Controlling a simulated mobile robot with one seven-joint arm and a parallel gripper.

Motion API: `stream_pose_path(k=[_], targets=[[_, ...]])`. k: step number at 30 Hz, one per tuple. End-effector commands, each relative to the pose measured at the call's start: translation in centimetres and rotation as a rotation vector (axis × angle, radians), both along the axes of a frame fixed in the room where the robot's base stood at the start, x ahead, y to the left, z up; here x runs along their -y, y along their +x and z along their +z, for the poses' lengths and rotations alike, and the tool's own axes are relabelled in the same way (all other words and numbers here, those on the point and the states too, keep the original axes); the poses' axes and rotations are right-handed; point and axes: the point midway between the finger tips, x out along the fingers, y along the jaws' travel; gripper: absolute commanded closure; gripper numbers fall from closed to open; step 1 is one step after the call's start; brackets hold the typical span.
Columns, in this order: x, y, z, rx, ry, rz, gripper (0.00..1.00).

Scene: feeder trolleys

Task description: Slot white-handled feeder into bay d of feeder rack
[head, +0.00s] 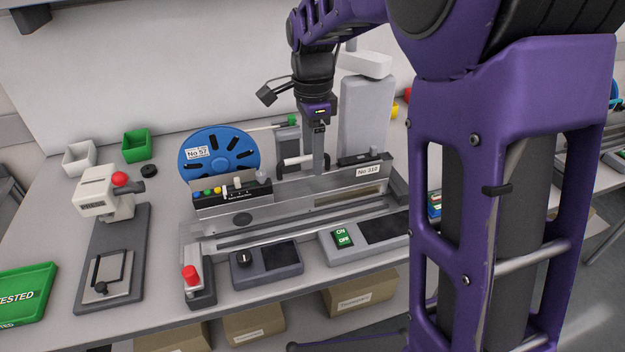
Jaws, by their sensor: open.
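My gripper (318,168) points down over the middle of the bench, behind a long grey metal fixture (300,205). It is open, with its fingers beside a pale bar handle (297,161) with dark ends. I cannot tell whether the fingers touch the handle or stand around it. The handle may belong to the white-handled feeder, but the feeder's body is not clearly made out. A blue reel (218,153) labelled No 57 stands upright left of the gripper. A label No 310 (368,170) shows on the right. No rack with lettered bays can be made out; my arm hides the right side.
A tall grey unit (366,115) stands close right of my gripper. A cream press (106,192) with a red knob and a green tray (25,291) are at left. Control boxes (267,264) line the front edge. White (79,157) and green bins (136,145) sit back left.

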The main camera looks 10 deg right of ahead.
Motion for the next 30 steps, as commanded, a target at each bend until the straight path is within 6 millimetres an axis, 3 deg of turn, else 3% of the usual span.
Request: stream_pose_path(k=[3,10,24,30], targets=[[0.0,-0.1,-2.6,-0.003,-0.001,0.0,0.35],[0.0,0.0,-5.8,-0.002,0.0,0.001,0.35],[0.0,0.0,-6.9,0.001,0.0,0.001,0.35],[0.0,0.0,-6.9,0.001,0.0,0.001,0.71]])
